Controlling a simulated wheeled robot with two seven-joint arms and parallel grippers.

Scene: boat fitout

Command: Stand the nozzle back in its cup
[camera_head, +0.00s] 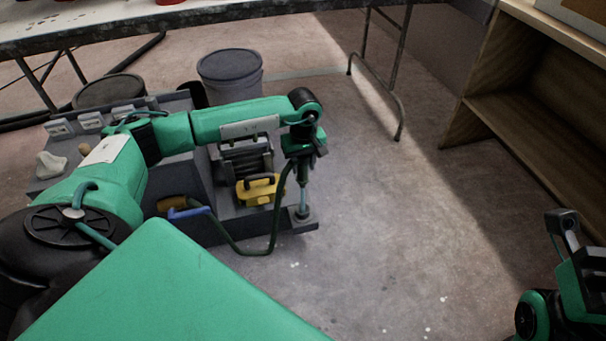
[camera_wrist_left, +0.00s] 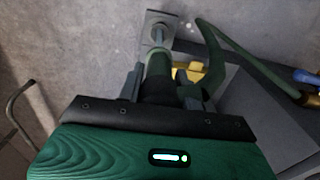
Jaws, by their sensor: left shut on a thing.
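My left gripper (camera_head: 303,165) is shut on the nozzle (camera_head: 303,188) and holds it upright, tip down, over the small cup (camera_head: 302,212) at the corner of the grey unit. In the left wrist view the nozzle (camera_wrist_left: 159,64) sits between the fingers of the gripper (camera_wrist_left: 160,88). The cup (camera_wrist_left: 159,34) shows just past its tip. I cannot tell whether the tip is inside the cup or just above it. A dark green hose (camera_head: 270,240) loops down from the nozzle to the left. Of my right arm, only parts show at the lower right, with no fingers visible.
The grey unit (camera_head: 200,165) carries a yellow box-like part (camera_head: 258,190) beside the cup. A blue-and-orange handle (camera_head: 185,207) lies at its front. A lidded bin (camera_head: 230,75) stands behind. Open floor (camera_head: 400,220) lies right, before a wooden shelf (camera_head: 530,110).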

